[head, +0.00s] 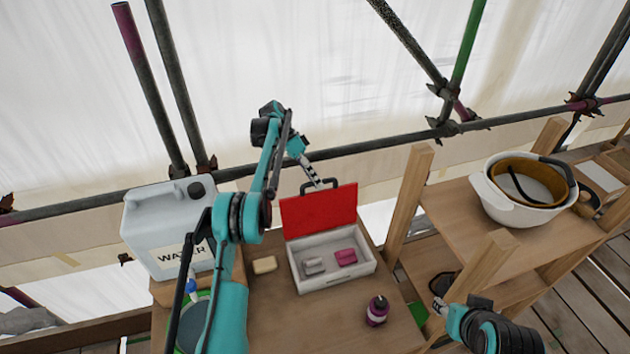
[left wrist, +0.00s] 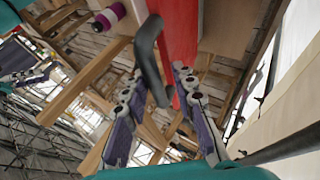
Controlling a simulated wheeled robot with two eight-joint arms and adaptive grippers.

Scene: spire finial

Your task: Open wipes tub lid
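A white tub (head: 335,273) stands on a wooden table, its red lid (head: 318,211) raised upright at the back. A grey block (head: 313,266) and a pink block (head: 346,257) lie inside. The lid has a dark handle (head: 319,186) on its top edge. My left gripper (head: 315,179) is at this handle. In the left wrist view the gripper (left wrist: 158,88) is open, its fingers apart on either side of the handle (left wrist: 148,60); contact is not clear. My right gripper (head: 440,307) is at the lower right, away from the tub; its finger state is unclear.
A water canister (head: 160,225) stands at the left, a yellowish block (head: 264,265) beside the tub, and a purple bottle (head: 377,311) in front right. A shelf at the right bears a white bowl-like container (head: 510,205). A scaffold rail (head: 370,146) runs behind the table.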

